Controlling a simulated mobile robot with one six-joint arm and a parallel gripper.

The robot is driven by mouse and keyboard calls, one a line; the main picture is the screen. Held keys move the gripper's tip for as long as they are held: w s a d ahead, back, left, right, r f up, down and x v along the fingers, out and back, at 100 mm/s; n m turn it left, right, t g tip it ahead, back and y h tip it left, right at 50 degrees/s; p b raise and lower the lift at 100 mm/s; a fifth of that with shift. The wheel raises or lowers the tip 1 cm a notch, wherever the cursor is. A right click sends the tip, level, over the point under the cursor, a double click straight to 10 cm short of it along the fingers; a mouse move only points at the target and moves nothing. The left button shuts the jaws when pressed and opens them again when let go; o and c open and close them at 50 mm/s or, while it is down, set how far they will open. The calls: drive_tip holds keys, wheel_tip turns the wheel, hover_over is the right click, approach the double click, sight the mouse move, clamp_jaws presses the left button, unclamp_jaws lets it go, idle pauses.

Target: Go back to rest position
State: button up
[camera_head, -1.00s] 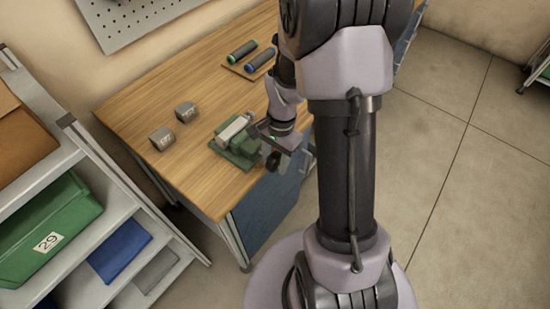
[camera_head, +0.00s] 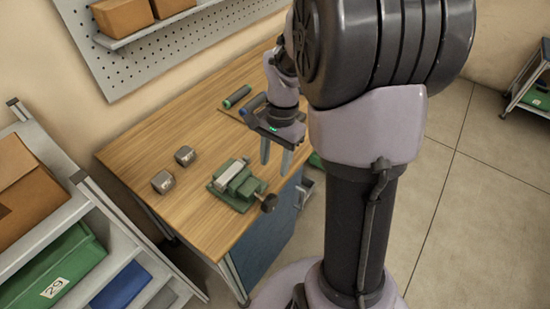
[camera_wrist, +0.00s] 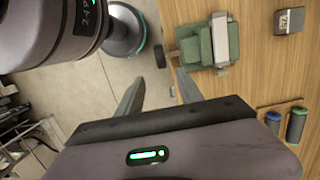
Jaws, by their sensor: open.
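My gripper (camera_head: 275,158) is open and empty, raised above the right edge of the wooden workbench (camera_head: 150,150), with its fingers pointing down. In the wrist view its two spread fingers (camera_wrist: 158,92) show nothing between them. A green vise (camera_head: 240,186) with a light grey piece (camera_head: 231,173) at its jaws sits on the bench below and left of my gripper, apart from it. The vise also shows at the top of the wrist view (camera_wrist: 192,50).
Two small grey blocks (camera_head: 162,181) (camera_head: 185,155) stand left of the vise. A green-ended reel (camera_head: 237,97) lies at the back, and a blue-ended one (camera_wrist: 272,121) lies near it. A shelf with a green bin (camera_head: 55,265) stands at left. Open floor (camera_head: 470,200) lies right.

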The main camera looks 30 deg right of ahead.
drive_tip(key=s+a+r+n+t+b, duration=0.2)
drive_tip(key=s+a+n+t+b, duration=0.1)
drive_tip(key=a, duration=0.5)
drive_tip(key=s+a+r+n+t+b, duration=0.3)
drive_tip(key=s+a+n+b, duration=0.2)
drive_tip(key=s+a, duration=0.3)
drive_tip(key=shift+s+a+r+n, duration=0.4)
drive_tip(key=shift+s+n, duration=0.2)
drive_tip(key=shift+n, duration=0.3)
